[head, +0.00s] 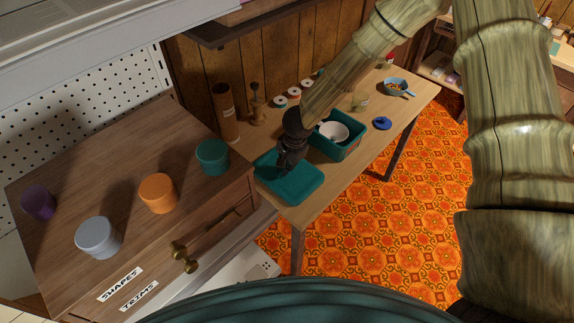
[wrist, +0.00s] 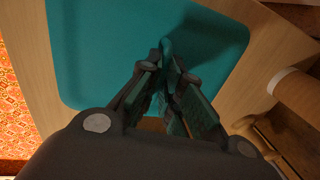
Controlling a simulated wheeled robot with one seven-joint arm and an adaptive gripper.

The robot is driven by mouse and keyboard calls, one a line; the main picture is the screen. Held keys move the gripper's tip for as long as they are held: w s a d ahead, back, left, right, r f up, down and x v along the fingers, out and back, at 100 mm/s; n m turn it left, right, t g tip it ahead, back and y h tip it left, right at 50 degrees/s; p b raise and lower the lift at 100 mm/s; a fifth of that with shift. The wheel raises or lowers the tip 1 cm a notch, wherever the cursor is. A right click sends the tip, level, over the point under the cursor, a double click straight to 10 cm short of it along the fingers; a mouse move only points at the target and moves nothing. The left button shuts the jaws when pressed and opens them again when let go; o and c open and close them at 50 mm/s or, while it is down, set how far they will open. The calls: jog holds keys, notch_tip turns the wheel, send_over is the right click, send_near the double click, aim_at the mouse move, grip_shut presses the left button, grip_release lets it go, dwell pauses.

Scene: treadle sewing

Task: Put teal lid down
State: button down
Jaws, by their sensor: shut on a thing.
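The teal lid (head: 301,188) is a flat rounded rectangle at the near left end of the wooden table. It also fills the upper part of the wrist view (wrist: 95,50). My gripper (head: 287,164) is above the lid and shut on its raised handle (wrist: 166,52). The fingers hide most of the handle. The lid looks level and close to the tabletop; I cannot tell whether it touches it. The open teal bin (head: 349,148) stands just beyond the lid, with white round things (head: 333,131) inside.
A wooden cabinet (head: 115,205) with purple, grey, orange and teal pots stands at the left. A cardboard tube (head: 225,110) and spools stand behind the lid. A blue lid (head: 382,123) and a blue pan (head: 397,87) lie farther right. Table (head: 395,140) space right of the bin is mostly clear.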

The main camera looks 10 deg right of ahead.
aim_at(292, 176)
jog(key=shift+s, duration=0.1)
jog(key=c, duration=1.6)
grip_release()
jog(key=shift+f, duration=0.1)
notch_tip(292, 176, up, 12)
jog(key=s+d, duration=0.1)
jog(key=s, duration=0.1)
jog(key=shift+d, duration=0.15)
